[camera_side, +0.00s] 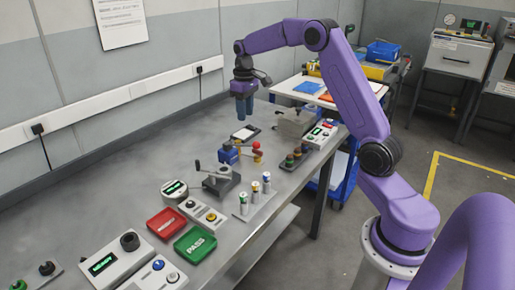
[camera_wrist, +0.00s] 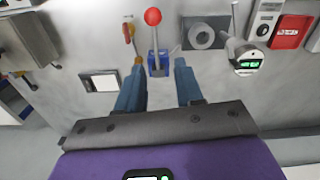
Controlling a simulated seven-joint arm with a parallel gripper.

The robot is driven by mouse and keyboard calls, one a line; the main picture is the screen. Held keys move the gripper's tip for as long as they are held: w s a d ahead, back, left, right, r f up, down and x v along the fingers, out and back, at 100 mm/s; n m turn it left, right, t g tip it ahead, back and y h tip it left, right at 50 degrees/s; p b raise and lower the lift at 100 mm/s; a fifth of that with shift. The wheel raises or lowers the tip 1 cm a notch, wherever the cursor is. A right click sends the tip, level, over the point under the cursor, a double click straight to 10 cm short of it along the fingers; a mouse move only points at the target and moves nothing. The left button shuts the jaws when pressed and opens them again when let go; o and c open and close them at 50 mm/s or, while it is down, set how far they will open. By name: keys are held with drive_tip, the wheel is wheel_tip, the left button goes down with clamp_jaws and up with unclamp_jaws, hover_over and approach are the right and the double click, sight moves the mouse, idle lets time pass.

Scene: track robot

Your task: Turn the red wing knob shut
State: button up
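A small red handle on a brass-coloured fitting, which looks like the red wing knob (camera_wrist: 128,32), shows in the wrist view just left of a lever. Its exact turn is too small to tell. In the side view, a brass fitting (camera_side: 257,156) stands near the middle of the bench, with red close above it. My gripper (camera_side: 243,118) points down above the far part of the bench, clear of these things. In the wrist view, the blue fingers of my gripper (camera_wrist: 160,85) are apart with nothing between them.
A lever with a red ball (camera_wrist: 152,16) rises from a blue block (camera_wrist: 158,64), close to the red handle. A grey clamp-like device (camera_side: 217,180), a green tray (camera_side: 195,245) and a red tray (camera_side: 166,223) stand nearer the side camera. The bench behind, along the wall, is mostly clear.

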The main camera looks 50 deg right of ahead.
drive_tip(key=m, duration=0.1)
hover_over(258, 152)
drive_tip(key=f, duration=1.9)
drive_tip(key=shift+w+d, duration=0.25)
drive_tip(key=shift+w, duration=0.05)
clamp_jaws()
